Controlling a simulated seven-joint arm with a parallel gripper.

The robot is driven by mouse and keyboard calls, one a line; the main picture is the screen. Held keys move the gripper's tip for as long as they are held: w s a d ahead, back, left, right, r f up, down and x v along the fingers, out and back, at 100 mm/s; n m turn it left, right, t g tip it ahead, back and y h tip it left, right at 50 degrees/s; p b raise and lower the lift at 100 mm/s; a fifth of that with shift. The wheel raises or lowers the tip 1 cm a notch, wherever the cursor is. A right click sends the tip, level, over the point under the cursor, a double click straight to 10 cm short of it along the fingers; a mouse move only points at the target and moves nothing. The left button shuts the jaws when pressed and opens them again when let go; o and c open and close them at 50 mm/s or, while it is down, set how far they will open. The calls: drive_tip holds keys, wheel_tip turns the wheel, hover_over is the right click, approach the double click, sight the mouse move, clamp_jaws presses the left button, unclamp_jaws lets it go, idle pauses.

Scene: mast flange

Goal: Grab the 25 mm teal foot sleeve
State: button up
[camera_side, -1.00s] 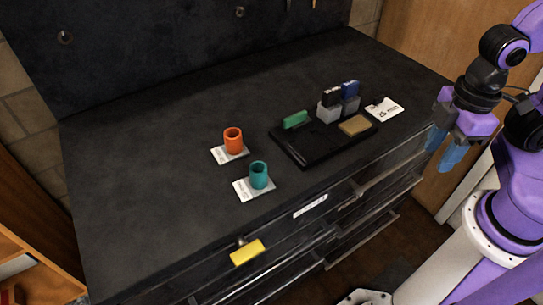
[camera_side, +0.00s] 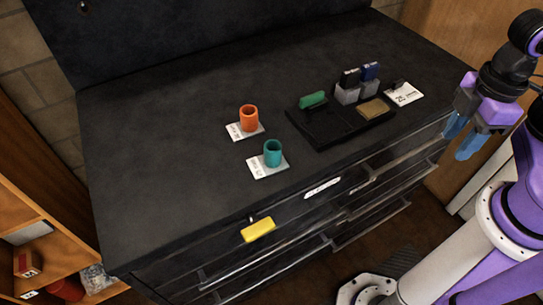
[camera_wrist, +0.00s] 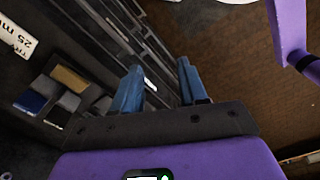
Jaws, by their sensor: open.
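The teal sleeve (camera_side: 272,153) stands upright on a white label card (camera_side: 268,166) near the front edge of the black bench top. An orange sleeve (camera_side: 249,118) stands on its own card just behind and left of it. My gripper (camera_side: 461,142) has blue fingers and is open and empty. It hangs at the right, off the bench's right end, far from the teal sleeve. In the wrist view my gripper (camera_wrist: 158,85) shows its two fingers apart over the drawer fronts. The sleeves are not in the wrist view.
A black tray (camera_side: 330,132) holds a green piece (camera_side: 313,99), black and blue pieces in grey blocks, and a tan pad (camera_side: 374,109). A "25 mm" card (camera_side: 404,94) lies to its right. The bench's left side is clear.

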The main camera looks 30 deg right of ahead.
drive_tip(key=o, duration=0.4)
drive_tip(key=m+t+y, duration=0.2)
drive_tip(key=t+y, duration=0.5)
drive_tip(key=y, duration=0.3)
approach(270, 149)
drive_tip(key=shift+s+a, duration=0.65)
drive_tip(key=shift+a, duration=0.25)
drive_tip(key=shift+w+a+f+t, duration=0.1)
drive_tip(key=shift+w+a+t, duration=0.2)
drive_tip(key=shift+w, duration=0.2)
drive_tip(key=shift+r+x, duration=0.2)
drive_tip(key=shift+x, duration=3.5)
